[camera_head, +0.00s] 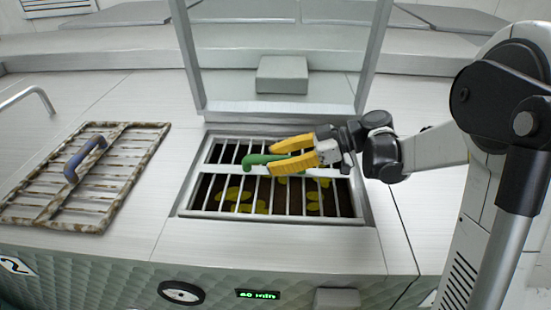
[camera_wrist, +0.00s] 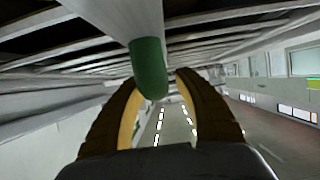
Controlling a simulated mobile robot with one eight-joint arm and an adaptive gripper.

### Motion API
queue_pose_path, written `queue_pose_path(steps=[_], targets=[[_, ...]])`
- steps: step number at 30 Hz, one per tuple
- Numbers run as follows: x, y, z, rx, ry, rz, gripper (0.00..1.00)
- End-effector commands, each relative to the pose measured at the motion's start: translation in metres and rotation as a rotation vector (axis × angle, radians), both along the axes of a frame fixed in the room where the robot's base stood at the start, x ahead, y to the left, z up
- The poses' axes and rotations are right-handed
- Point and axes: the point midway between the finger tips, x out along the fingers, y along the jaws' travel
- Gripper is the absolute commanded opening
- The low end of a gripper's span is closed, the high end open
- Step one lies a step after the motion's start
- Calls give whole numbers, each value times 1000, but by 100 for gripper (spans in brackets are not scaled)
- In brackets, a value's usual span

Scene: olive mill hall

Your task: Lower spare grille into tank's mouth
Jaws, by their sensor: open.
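A pale, clean grille with a green handle (camera_head: 258,159) lies level across the tank's mouth (camera_head: 186,212), within its frame. Dark space and yellow-green pieces show between the bars. My gripper (camera_head: 271,158), with yellow fingers, is open with one finger on each side of the green handle. In the wrist view the handle (camera_wrist: 148,70) stands between the spread fingers, and the grille's bars (camera_wrist: 215,38) run across the top. I cannot tell whether a finger touches it. A rusty grille (camera_head: 50,220) with a blue handle (camera_head: 84,158) lies flat on the deck to the left.
A raised clear guard (camera_head: 275,40) in a metal frame stands behind the mouth, with a grey block (camera_head: 282,75) behind it. A metal rail (camera_head: 30,95) is at far left. A green display (camera_head: 258,295) is on the front face. Bare deck separates the two grilles.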

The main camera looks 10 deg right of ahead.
Motion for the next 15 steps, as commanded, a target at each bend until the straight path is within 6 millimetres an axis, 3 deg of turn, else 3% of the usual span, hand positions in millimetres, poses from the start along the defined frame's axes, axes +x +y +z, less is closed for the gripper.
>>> queue_pose_path(steps=[5,15], targets=[[-2,-17,7,1,0,-4,39],[-16,-83,36,2,-1,-4,39]])
